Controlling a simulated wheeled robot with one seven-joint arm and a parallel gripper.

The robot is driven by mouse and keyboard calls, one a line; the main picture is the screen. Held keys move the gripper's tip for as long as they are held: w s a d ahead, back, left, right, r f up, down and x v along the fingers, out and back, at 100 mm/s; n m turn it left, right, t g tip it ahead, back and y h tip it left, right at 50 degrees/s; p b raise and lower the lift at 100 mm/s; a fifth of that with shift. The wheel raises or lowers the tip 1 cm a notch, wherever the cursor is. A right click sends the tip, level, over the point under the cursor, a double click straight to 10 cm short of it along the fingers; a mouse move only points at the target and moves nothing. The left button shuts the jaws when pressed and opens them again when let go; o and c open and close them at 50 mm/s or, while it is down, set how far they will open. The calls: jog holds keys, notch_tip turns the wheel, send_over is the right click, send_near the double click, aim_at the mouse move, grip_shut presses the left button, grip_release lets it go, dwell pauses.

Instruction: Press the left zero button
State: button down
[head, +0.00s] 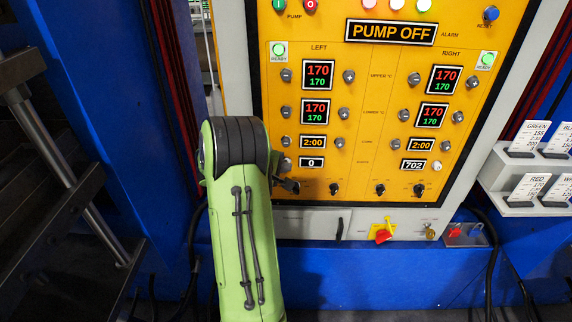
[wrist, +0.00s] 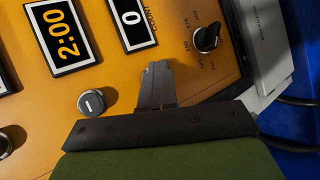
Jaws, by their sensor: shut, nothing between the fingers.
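The left count display (head: 311,162) reads 0 and sits low on the LEFT side of the yellow panel (head: 372,130). It also shows at the top of the wrist view (wrist: 131,19). The left zero button cannot be made out clearly; the spot beside the display is close to my arm and gripper. My gripper (head: 293,187) is shut and empty, below and left of the display. In the wrist view its fingers (wrist: 157,72) point at the panel just below the display and cover part of it. I cannot tell whether the tips touch anything.
A grey knob (wrist: 97,102) stands left of my fingers, near the 2:00 timer (wrist: 64,36). A black selector (wrist: 207,38) is to the right. The right count display (head: 413,164) reads 702, with a white button (head: 437,165) beside it. A dark stepped frame (head: 50,150) stands left.

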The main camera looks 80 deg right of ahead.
jog(key=shift+a, duration=0.1)
jog(key=shift+s+a+b, duration=0.15)
jog(key=shift+a+b, duration=0.15)
jog(key=shift+a, duration=0.3)
jog(key=shift+s+a+b, duration=0.15)
jog(key=shift+a+b, duration=0.15)
jog(key=shift+a, duration=0.25)
jog(key=shift+a, duration=0.1)
jog(key=shift+s+a+b, duration=0.2)
jog(key=shift+a+b, duration=0.15)
jog(key=shift+a, duration=0.45)
jog(key=shift+s+a+b, duration=0.15)
jog(key=shift+a+b, duration=0.15)
jog(key=shift+a, duration=0.45)
jog(key=shift+s+a+b, duration=0.2)
jog(key=shift+a+b, duration=0.15)
jog(key=shift+a, duration=0.45)
